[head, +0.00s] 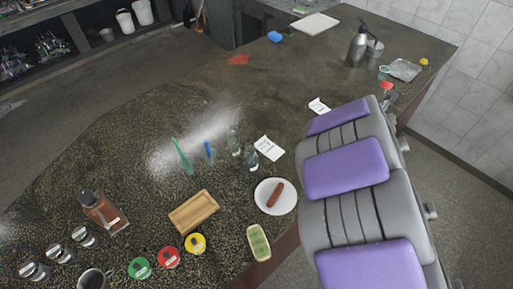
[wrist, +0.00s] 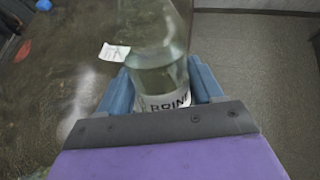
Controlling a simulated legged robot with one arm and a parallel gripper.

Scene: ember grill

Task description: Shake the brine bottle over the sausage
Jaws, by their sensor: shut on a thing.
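In the head view the sausage (head: 275,194) lies on a white plate (head: 263,208) near the counter's front edge, left of my arm. In the wrist view the brine bottle (wrist: 155,50) is clear glass with pale liquid and a white label reading "BRINE". My gripper (wrist: 162,88) is shut on it, with a blue jaw on each side. The bottle's top runs out of the wrist picture. The sausage does not show in the wrist view.
A wooden board (head: 194,211), a long green-topped dish (head: 258,243) and clear bottles (head: 251,160) stand near the plate. White cards (head: 269,148) lie behind it. Round coloured lidded pots (head: 169,257) and a brown bottle (head: 103,211) are at left. The far middle counter is mostly clear.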

